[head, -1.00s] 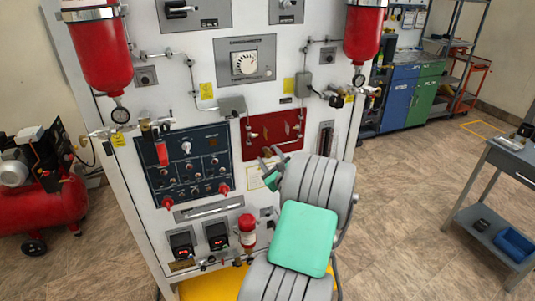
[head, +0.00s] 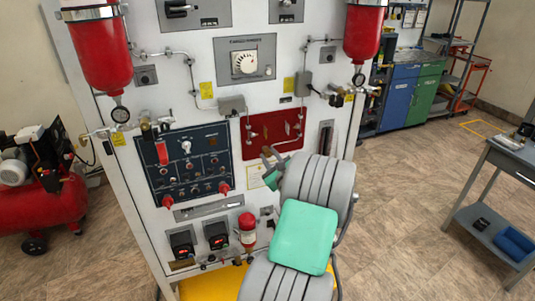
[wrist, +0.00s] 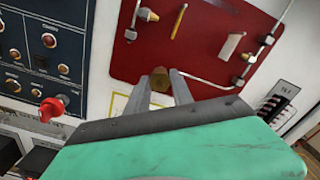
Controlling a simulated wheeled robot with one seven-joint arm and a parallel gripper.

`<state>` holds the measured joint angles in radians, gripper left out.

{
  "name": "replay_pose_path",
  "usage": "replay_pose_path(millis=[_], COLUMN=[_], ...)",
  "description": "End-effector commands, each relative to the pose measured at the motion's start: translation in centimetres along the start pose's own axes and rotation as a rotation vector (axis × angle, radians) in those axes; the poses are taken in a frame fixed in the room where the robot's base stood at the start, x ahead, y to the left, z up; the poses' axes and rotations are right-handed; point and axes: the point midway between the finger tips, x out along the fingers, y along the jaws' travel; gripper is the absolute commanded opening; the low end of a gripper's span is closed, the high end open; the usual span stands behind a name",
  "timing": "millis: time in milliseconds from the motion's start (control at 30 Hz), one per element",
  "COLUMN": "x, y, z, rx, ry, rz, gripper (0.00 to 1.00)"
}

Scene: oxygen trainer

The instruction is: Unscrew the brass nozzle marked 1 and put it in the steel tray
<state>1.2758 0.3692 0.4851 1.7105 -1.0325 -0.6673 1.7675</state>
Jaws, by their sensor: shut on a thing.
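My gripper (wrist: 163,90) is shut on a small brass nozzle (wrist: 159,79), held between the fingertips near the lower edge of the red panel (wrist: 205,40). Its number is not readable, and I cannot tell whether it is still threaded in or free. In the head view my gripper (head: 272,154) is in front of the lower part of the red panel (head: 258,126), and the nozzle is too small to make out. Other brass fittings (wrist: 148,14) sit on the panel in the wrist view. I cannot make out a steel tray for certain in either view.
A blue control panel (head: 188,164) with red knobs is left of the red panel. A red-topped cylinder (head: 247,228) stands below. A grey trolley (head: 517,150) with a blue bin (head: 516,242) is at the far right. The floor between is clear.

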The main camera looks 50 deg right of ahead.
Motion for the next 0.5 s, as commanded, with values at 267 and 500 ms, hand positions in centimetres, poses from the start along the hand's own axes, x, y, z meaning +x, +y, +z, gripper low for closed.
replay_pose_path(millis=[267,500], x=[-0.01,-0.03], y=[0.33,0.02], z=[-0.47,-0.03], rx=[-0.187,-0.303], ry=[-0.002,0.0], rz=[-0.001,0.0], gripper=[0.0,0.0])
